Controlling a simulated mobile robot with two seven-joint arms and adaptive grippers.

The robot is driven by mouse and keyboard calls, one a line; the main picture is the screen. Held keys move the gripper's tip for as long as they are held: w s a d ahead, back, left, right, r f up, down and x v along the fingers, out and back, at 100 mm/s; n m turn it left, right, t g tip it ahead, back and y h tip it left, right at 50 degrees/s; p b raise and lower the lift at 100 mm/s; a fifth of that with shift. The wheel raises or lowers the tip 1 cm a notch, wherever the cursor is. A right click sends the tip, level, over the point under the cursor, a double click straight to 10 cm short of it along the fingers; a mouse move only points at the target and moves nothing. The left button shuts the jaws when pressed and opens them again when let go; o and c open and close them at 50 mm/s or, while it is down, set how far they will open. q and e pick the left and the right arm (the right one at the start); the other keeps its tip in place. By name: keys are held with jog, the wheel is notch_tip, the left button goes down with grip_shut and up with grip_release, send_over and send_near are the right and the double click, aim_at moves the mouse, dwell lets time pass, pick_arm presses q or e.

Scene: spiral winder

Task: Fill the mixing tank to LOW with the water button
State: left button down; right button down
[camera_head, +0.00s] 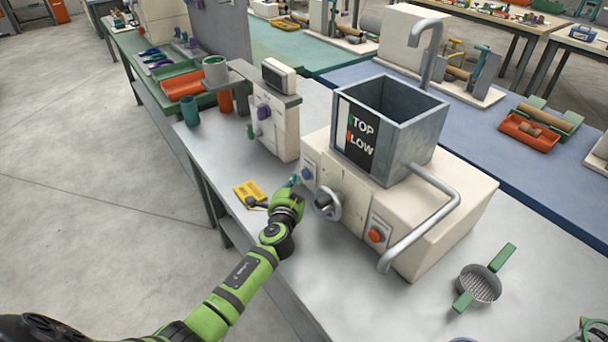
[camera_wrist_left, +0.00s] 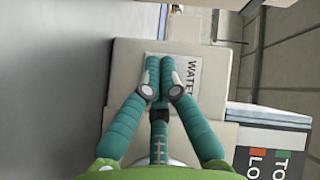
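The mixing tank (camera_head: 415,150) is an open grey square box on a cream machine body (camera_head: 465,205). Its front plate (camera_head: 360,136) carries the marks TOP and LOW; I see no clear water surface inside. The blue water button (camera_head: 307,174) sits on a light panel at the body's left front. My left gripper (camera_head: 294,181) is just in front of it. In the left wrist view my teal fingers (camera_wrist_left: 160,72) are together and empty, over the plate lettered WATER (camera_wrist_left: 194,84); they hide the button, so contact is unclear. My right gripper (camera_head: 587,324) shows only partly, bottom right.
A handwheel (camera_head: 327,203) and an orange-red button (camera_head: 377,235) are right of the water button. A bent pipe (camera_head: 432,228) juts out at the right. A yellow tag (camera_head: 249,192) and a strainer (camera_head: 479,284) lie on the grey bench (camera_head: 330,270). A cream device (camera_head: 272,125) stands left.

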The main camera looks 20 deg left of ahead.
pick_arm(q)
jog(key=shift+a, duration=0.1)
jog(key=shift+s+a+p, duration=0.2)
jog(key=shift+s+a, duration=0.2)
jog(key=shift+s, duration=0.3)
jog(key=shift+s+a+p, duration=0.2)
jog(key=shift+s+a, duration=0.2)
jog(key=shift+s, duration=0.35)
jog(key=shift+s+a+p, duration=0.2)
jog(key=shift+s+a, duration=0.2)
jog(key=shift+s, duration=0.3)
dwell(0.8)
